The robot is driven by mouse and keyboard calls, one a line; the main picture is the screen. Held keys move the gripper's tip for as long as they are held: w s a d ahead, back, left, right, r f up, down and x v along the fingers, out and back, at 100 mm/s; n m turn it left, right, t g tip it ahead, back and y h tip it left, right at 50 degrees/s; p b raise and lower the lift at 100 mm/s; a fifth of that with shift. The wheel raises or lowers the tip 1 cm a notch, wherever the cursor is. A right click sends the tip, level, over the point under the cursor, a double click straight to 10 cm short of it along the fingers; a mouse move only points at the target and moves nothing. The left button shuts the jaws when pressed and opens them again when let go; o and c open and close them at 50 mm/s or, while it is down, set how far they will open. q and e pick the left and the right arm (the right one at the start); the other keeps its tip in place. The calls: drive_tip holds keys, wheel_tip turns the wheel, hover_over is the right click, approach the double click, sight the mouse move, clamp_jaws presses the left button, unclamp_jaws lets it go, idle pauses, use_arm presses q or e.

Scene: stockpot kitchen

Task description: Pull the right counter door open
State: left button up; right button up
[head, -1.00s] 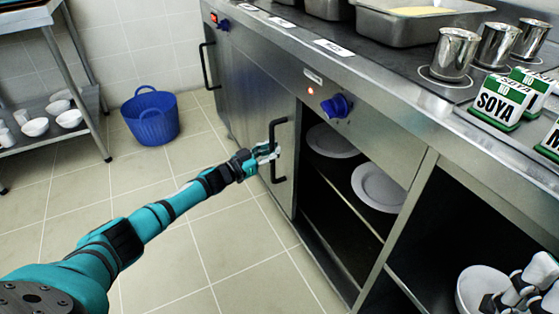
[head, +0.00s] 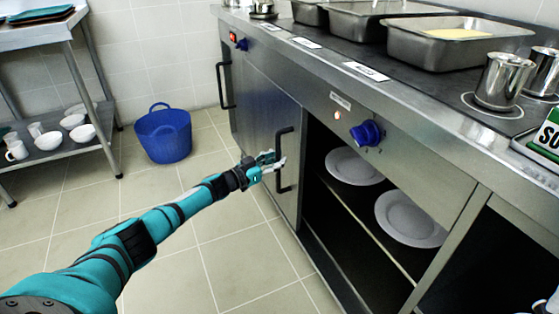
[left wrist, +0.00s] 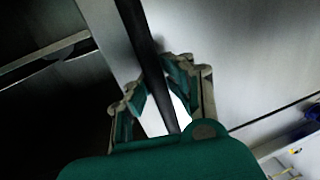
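The right counter door (head: 265,120) is a steel panel with a black vertical bar handle (head: 284,178) near its right edge. It looks flush with the counter front; I cannot tell if a small gap exists. My left gripper (head: 279,164) is at the handle in the head view, its fingertips overlapping the bar. In the left wrist view the dark handle bar (left wrist: 143,40) runs between the two spread fingers of the left gripper (left wrist: 156,84). Whether the fingers touch the bar is not clear. My right gripper is not in view.
An open compartment with white plates (head: 410,218) lies right of the door. A blue knob (head: 366,133) juts from the counter front. Another handle (head: 221,86) is farther left. A blue basket (head: 163,134) stands on the floor; the tiles before the door are clear.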

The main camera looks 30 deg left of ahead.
use_arm(q)
drive_tip(key=o, duration=0.4)
drive_tip(key=shift+s+a, duration=0.15)
drive_tip(key=shift+a, duration=0.25)
drive_tip(key=shift+o, duration=0.5)
drive_tip(key=shift+d, duration=0.2)
drive_tip(key=v, duration=1.2)
drive_tip(key=shift+d, duration=0.1)
